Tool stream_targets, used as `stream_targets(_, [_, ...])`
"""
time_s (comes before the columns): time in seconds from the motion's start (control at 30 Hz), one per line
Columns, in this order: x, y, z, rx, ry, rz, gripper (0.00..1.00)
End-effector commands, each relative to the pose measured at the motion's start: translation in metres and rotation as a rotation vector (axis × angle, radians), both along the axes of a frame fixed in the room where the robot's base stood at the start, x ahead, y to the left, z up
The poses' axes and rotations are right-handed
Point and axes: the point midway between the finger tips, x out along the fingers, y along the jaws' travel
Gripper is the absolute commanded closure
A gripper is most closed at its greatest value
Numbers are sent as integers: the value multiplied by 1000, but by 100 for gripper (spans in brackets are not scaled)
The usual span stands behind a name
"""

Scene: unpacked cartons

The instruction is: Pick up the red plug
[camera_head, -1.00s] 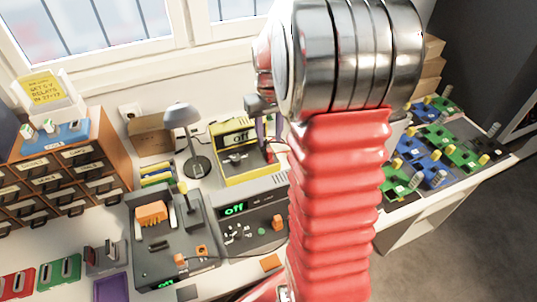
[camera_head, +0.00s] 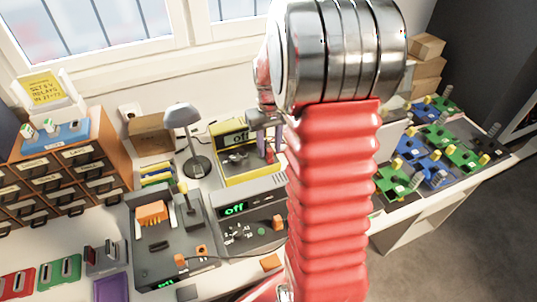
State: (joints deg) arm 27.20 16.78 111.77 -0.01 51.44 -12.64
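My red-sleeved arm with its metal joint fills the centre right of the view. My gripper (camera_head: 266,140) shows only in part at the left edge of the arm, pointing down in front of the yellow device (camera_head: 228,140). Its fingertips are small and partly hidden, so I cannot tell whether it is open or shut. A small red patch (camera_head: 270,156) shows by the fingertips. I cannot tell whether it is the red plug, or whether the gripper touches it. No other red plug is clearly visible.
A grey "off" device (camera_head: 248,222) and a dark station (camera_head: 165,245) stand in front. A lamp (camera_head: 186,140) stands left of the yellow device. Drawers (camera_head: 70,170) are at left. Green and blue boards (camera_head: 425,150) lie at right.

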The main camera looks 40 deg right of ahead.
Motion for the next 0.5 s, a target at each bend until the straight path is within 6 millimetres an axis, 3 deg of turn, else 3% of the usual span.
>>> stream_targets(0.43, [0,0,0,0,0,0,99])
stream_targets(0.5, [0,0,0,0,0,0,100])
